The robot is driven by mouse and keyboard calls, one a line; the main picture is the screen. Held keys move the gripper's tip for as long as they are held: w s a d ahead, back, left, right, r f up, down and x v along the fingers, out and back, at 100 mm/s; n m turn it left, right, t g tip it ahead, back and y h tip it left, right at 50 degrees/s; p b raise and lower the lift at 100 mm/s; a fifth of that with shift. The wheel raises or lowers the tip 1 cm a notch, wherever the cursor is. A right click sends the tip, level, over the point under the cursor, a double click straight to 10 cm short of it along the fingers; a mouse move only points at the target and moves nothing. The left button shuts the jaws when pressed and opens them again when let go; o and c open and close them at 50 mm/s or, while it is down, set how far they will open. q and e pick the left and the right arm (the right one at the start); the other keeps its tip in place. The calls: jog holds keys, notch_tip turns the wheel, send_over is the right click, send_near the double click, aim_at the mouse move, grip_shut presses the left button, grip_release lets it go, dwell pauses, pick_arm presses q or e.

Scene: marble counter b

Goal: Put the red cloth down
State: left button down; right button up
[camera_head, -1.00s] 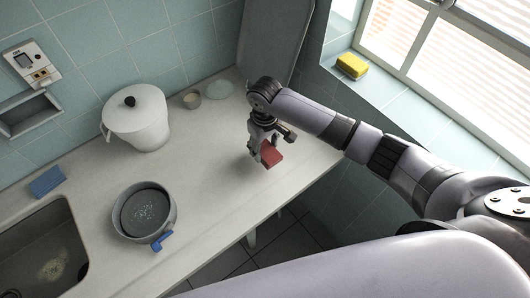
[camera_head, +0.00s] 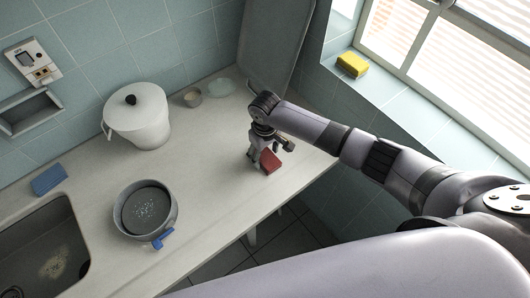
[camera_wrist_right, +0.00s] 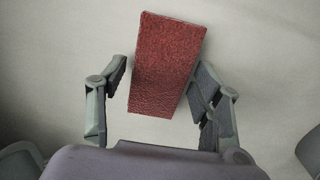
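The red cloth (camera_head: 270,162) looks like a thick red block and lies on the pale counter near its right end. My right gripper (camera_head: 266,157) is directly over it. In the right wrist view the cloth (camera_wrist_right: 167,65) is between the two fingers of the gripper (camera_wrist_right: 162,90), slightly turned. A gap shows between the left finger and the cloth. The right finger is close against or touching its other edge. The gripper looks open around the cloth. My left gripper is not in view.
A grey pan (camera_head: 146,211) with a blue part stands near the sink (camera_head: 40,250). A blue sponge (camera_head: 49,180) lies left; a yellow sponge (camera_head: 352,65) is on the sill. The counter's middle is clear.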

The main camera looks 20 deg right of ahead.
aim_at(265, 156)
jog(key=shift+o, duration=0.7)
jog(key=shift+r, duration=0.1)
notch_tip(265, 156, up, 12)
jog(key=b, duration=0.1)
dwell(0.3)
